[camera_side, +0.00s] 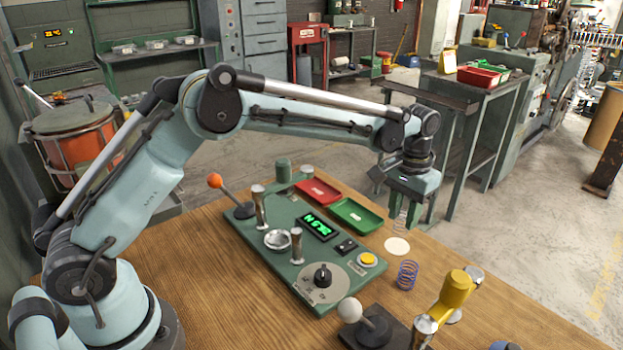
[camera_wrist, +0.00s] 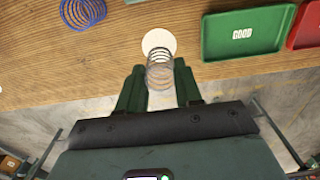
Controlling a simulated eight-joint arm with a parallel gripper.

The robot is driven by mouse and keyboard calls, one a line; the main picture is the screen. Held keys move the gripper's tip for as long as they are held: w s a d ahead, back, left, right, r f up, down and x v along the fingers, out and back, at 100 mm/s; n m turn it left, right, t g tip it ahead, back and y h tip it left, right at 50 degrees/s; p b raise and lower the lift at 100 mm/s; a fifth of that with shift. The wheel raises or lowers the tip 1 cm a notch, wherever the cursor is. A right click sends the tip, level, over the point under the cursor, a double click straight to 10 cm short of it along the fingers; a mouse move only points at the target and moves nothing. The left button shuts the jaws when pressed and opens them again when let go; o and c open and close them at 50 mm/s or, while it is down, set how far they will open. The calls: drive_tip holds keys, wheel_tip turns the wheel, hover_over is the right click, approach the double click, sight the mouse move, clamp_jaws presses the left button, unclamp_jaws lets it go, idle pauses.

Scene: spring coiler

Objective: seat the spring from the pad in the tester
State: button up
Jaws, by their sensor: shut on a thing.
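My gripper (camera_side: 402,207) is shut on a grey wire spring (camera_side: 401,224), which stands upright between the fingers. The wrist view also shows the spring (camera_wrist: 160,72) between the two green fingers. The round white pad (camera_side: 397,246) lies on the wooden table just below the spring; I cannot tell whether the spring's lower end touches it. The tester (camera_side: 313,272) is a green panel left of my gripper, with a round metal cup (camera_side: 277,239), metal posts, a lit green display and an orange-knobbed lever (camera_side: 215,181).
A blue spring (camera_side: 407,275) stands on the table in front of the pad. A green tray (camera_side: 356,216) marked GOOD and a red tray (camera_side: 318,192) sit between pad and tester's back. A yellow fixture (camera_side: 455,292) and a white-knobbed lever (camera_side: 350,310) stand at front right.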

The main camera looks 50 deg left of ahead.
drive_tip(key=s+a+r+n, duration=0.3)
drive_tip(key=s+a+r, duration=0.2)
drive_tip(key=s+a, duration=0.4)
drive_tip(key=n, duration=0.3)
approach(279, 241)
drive_tip(key=shift+a+f, duration=0.1)
drive_tip(key=shift+f, duration=1.4)
drive_tip(key=shift+f, duration=0.65)
idle(0.8)
drive_tip(key=o, duration=1.2)
